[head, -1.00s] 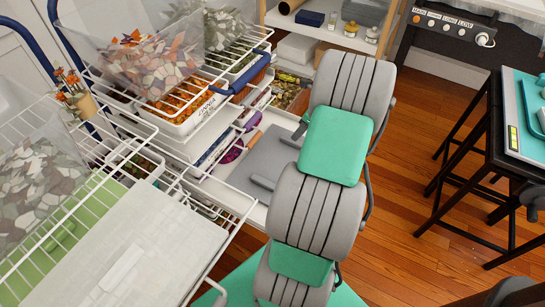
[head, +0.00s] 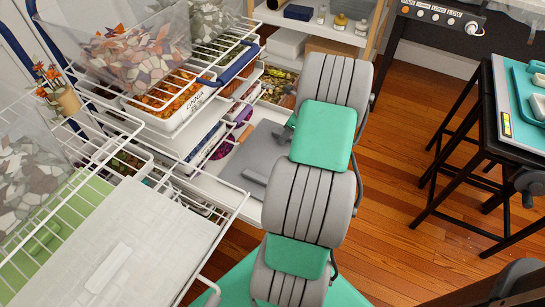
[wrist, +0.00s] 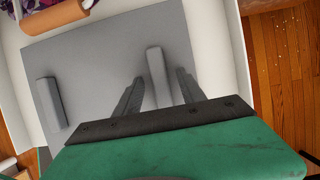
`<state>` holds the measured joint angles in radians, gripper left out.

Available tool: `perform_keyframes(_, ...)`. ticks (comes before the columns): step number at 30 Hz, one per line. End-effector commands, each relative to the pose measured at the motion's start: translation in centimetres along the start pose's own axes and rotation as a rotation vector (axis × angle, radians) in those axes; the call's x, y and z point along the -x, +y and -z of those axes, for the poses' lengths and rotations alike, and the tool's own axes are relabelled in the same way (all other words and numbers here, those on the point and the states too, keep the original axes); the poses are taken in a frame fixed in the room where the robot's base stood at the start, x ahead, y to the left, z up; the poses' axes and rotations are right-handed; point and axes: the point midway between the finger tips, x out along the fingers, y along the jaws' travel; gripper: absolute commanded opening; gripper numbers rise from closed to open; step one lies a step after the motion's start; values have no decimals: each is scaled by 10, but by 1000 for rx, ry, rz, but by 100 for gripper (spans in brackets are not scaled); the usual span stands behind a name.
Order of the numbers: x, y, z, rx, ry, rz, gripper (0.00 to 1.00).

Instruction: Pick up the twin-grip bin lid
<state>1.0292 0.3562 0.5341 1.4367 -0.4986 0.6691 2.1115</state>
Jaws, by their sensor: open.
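The twin-grip bin lid is a flat grey plate (wrist: 95,62) with two raised bar grips, lying in a white tray or drawer. In the wrist view one grip (wrist: 51,104) is at the left and the other (wrist: 158,78) is near the right side. My gripper (wrist: 159,76) is open, with one finger on each side of the right grip; contact is not clear. In the head view the lid (head: 240,152) lies left of my arm, with one grip (head: 254,177) visible. My arm hides part of its right side and most of my gripper.
A pale lid with a single grip (head: 108,268) lies on the wire rack at lower left. Bins and clear bags crowd the shelves above the grey lid. An orange-brown roller (wrist: 55,17) lies by the lid's far edge. A black-legged table (head: 485,140) stands right, beyond open wooden floor.

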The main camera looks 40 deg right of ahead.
Motion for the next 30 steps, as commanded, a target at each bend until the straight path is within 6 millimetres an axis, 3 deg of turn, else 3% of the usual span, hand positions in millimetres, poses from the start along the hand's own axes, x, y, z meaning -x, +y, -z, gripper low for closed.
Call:
perform_keyframes(2,0,0,0,0,0,0,47)
perform_keyframes(19,-1,1,1,-1,1,-2,1)
perform_keyframes(30,-2,1,1,-1,1,-2,0)
